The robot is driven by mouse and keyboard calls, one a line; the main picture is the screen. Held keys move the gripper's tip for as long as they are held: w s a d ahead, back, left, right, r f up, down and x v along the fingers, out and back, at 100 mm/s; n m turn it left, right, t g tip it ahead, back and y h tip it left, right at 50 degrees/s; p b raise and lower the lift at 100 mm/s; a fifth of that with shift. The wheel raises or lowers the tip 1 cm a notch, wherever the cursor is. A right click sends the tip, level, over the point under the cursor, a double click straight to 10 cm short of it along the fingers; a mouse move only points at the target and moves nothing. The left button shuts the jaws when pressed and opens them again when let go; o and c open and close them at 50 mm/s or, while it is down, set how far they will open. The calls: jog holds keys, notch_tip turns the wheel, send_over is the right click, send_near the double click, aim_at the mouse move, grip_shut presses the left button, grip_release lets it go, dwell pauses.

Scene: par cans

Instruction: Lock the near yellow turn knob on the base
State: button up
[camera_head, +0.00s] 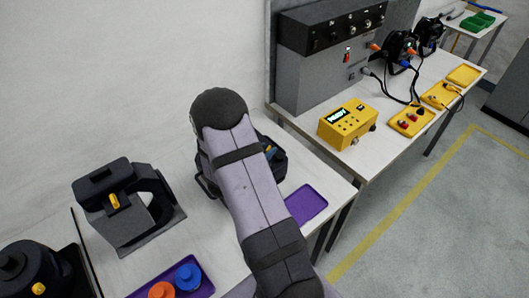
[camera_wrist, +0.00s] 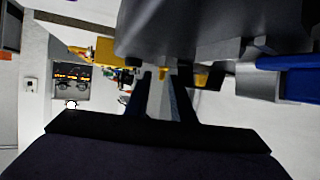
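In the wrist view, the two dark fingers of my gripper (camera_wrist: 161,76) stand apart with a light gap between them. A small yellow knob (camera_wrist: 167,70) shows at their tips, under a large dark grey body (camera_wrist: 190,28); I cannot tell whether a finger touches it. In the head view my arm hides the gripper and most of a black lamp fixture (camera_head: 276,158) on the near table. Left of it, a dark grey fixture (camera_head: 95,190) on a flat base carries a yellow knob (camera_head: 114,201). Another yellow knob (camera_head: 38,288) is on a black fixture at bottom left.
A purple tray (camera_head: 306,203) lies right of my arm. Another purple tray (camera_head: 207,289) holds an orange and a blue round part at the front. The farther table has a yellow box (camera_head: 347,125), yellow trays and cables. Bare tabletop lies between the left fixture and my arm.

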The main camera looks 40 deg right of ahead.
jog(key=shift+n+t+y, duration=0.3)
jog(key=shift+n+t, duration=0.1)
